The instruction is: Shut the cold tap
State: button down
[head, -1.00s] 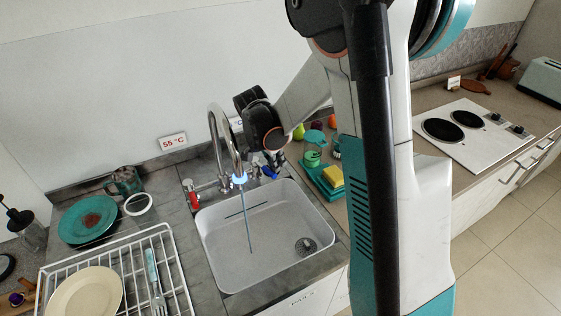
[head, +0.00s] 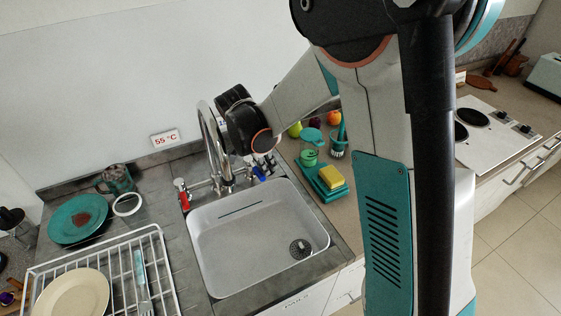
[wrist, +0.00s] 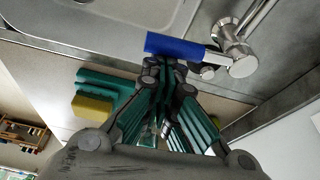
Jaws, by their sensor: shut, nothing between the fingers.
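The cold tap's blue handle (head: 259,173) is at the right of the chrome mixer (head: 226,180). In the wrist view the blue handle (wrist: 185,46) lies sideways, pointing left from its chrome body. My gripper (wrist: 165,66) is shut and empty, with its tips close to the handle; I cannot tell whether they touch it. In the head view my wrist hangs behind the spout and mostly hides the gripper. The red handle (head: 182,191) is at the mixer's left. No water stream shows below the spout.
The sink basin (head: 250,250) is empty. A green tray (head: 318,188) with a yellow sponge (head: 332,177) stands to its right. A white dish rack (head: 160,243) is on the left. A "55 °C" sign (head: 165,138) is behind.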

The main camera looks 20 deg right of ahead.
dwell(0.4)
notch_tip(320, 180, up, 9)
jog(key=p, duration=0.1)
jog(key=shift+d+p, duration=0.35)
jog(key=shift+p, duration=0.05)
